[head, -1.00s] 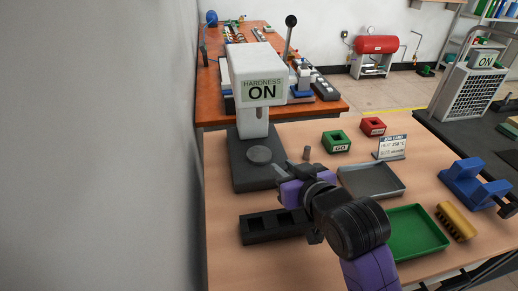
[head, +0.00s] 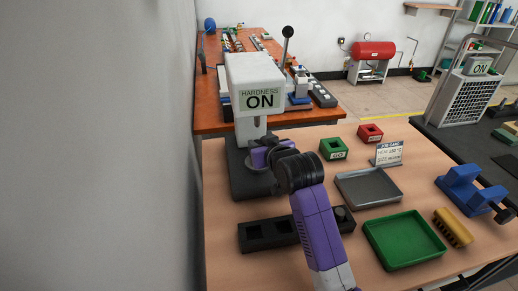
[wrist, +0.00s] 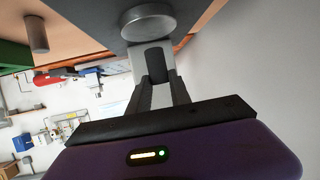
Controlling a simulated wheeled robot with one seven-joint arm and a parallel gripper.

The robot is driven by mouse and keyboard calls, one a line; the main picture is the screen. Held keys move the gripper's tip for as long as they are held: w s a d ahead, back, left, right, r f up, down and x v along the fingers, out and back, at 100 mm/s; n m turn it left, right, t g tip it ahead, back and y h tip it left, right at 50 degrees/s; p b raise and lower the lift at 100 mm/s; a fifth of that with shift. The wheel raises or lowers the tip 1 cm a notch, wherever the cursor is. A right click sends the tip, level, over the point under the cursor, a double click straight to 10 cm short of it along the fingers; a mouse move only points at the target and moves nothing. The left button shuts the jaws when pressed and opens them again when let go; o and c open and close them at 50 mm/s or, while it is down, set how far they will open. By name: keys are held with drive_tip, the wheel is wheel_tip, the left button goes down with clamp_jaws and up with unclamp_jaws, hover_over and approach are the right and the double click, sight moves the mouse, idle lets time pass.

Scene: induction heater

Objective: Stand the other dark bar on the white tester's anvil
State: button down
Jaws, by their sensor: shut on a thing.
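The white tester (head: 255,75) reads HARDNESS ON. Another bar (wrist: 37,35) stands upright on the table beside the tester, hidden behind my arm in the head view.
A black slotted rack (head: 268,236) lies in front of the tester, with a dark round piece (head: 342,214) at its right end. A grey tray (head: 368,188), green tray (head: 405,240), green GO box (head: 333,148), red box (head: 370,133) and job card (head: 388,153) are to the right.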

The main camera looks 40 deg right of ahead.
drive_tip(key=shift+f, duration=0.9)
drive_tip(key=shift+f, duration=0.35)
drive_tip(key=c, duration=1.2)
unclamp_jaws()
